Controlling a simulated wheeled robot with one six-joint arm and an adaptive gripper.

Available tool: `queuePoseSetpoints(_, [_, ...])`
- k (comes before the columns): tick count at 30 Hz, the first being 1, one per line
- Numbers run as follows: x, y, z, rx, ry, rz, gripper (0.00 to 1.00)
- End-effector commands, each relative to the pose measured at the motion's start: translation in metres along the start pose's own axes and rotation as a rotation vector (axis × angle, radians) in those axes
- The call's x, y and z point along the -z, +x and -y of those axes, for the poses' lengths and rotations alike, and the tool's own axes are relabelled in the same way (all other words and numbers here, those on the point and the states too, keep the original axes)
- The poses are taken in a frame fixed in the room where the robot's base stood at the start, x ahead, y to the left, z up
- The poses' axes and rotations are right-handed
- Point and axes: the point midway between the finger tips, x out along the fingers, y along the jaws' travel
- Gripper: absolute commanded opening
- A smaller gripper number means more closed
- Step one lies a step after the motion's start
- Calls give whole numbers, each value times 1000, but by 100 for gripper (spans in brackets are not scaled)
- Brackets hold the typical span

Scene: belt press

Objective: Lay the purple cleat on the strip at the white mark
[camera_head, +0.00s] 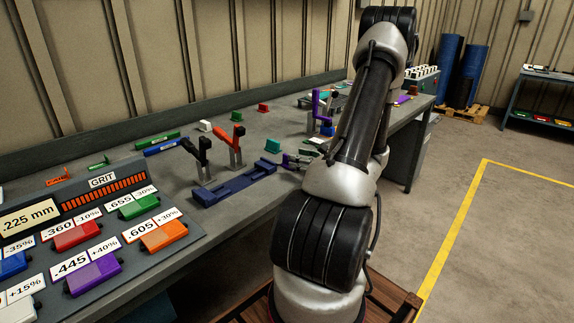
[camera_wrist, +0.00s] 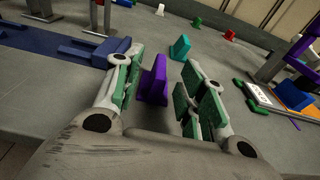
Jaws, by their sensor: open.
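The purple cleat (camera_wrist: 153,80) stands upright on the grey bench in the wrist view. It is between the two green-padded fingers of my gripper (camera_wrist: 163,64), close to the left finger. My gripper is open, and whether a pad touches the cleat cannot be told. I cannot pick out a strip with a white mark for certain in either view.
A dark blue fixture (camera_head: 235,185) lies left of my gripper; it also shows in the wrist view (camera_wrist: 50,42). A teal block (camera_wrist: 180,47) stands just beyond the cleat. A purple-handled clamp (camera_head: 318,108) stands behind. A panel with coloured blocks (camera_head: 110,235) fills the left front.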

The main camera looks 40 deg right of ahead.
Motion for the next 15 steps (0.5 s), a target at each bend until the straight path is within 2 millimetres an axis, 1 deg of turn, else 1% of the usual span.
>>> queuePoseSetpoints(6, [4,34,1,-5,-1,-1,41])
queuePoseSetpoints(9, [4,45,1,-4,-1,-1,41])
queuePoseSetpoints(15, [4,49,1,-2,-1,-1,41])
